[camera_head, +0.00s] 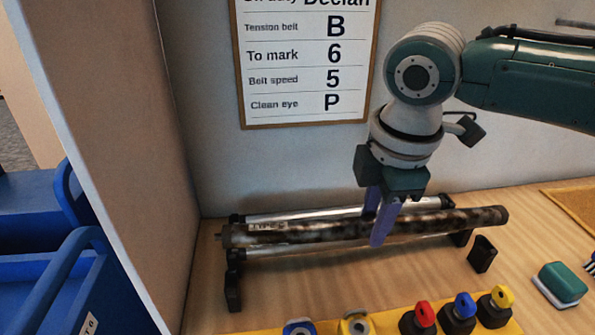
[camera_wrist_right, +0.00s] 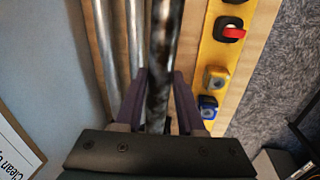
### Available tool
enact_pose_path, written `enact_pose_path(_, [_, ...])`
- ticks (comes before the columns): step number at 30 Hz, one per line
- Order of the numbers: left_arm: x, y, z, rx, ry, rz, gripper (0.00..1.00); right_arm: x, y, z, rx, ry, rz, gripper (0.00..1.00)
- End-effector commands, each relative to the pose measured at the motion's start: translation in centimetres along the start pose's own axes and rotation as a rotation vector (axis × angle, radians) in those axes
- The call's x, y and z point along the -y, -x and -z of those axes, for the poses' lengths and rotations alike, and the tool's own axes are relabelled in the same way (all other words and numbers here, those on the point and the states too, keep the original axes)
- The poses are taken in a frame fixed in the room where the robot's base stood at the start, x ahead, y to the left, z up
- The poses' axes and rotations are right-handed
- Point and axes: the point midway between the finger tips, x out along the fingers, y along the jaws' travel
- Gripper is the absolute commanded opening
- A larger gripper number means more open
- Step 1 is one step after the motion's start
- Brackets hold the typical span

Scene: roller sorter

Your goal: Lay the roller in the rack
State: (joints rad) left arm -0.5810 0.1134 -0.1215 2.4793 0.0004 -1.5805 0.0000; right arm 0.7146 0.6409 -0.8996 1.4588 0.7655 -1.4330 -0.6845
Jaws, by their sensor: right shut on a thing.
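The roller (camera_head: 310,231) is a long bar with a blotchy brown, black and grey surface. In the right wrist view the roller (camera_wrist_right: 163,45) runs between the two fingers (camera_wrist_right: 161,85). The rack (camera_head: 233,290) has black end supports and bears silver bars. The held roller lies across the rack in the head view, its right end reaching past the rack's right support. Whether it touches the rack cannot be told. My left gripper is not in view.
A yellow strip (camera_head: 390,320) with several coloured knobs lies in front of the rack. A black holder (camera_head: 482,254) and a green-topped block (camera_head: 562,283) stand at the right. A notice (camera_head: 305,65) hangs behind. A side panel (camera_head: 115,130) bounds the left, with blue bins (camera_head: 40,270) beyond.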

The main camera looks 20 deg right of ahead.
Motion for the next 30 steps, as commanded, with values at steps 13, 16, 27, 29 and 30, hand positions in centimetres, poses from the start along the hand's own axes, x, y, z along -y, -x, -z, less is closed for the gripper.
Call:
enact_pose_path(13, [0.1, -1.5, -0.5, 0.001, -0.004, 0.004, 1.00, 0.4, -2.0, -0.7, -0.011, 0.048, -0.003, 0.00])
enact_pose_path(16, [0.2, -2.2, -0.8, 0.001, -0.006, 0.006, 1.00, 0.5, -2.7, -0.7, -0.011, 0.048, -0.003, 0.00])
enact_pose_path(27, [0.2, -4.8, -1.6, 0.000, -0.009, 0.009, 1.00, 0.9, -4.8, -0.7, -0.011, 0.048, -0.003, 0.00])
enact_pose_path(29, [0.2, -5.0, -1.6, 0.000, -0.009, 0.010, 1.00, 1.0, -5.0, -0.7, -0.011, 0.047, -0.003, 0.00])
enact_pose_path(30, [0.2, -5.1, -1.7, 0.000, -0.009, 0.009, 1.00, 1.0, -5.0, -0.7, -0.011, 0.047, -0.003, 0.00])
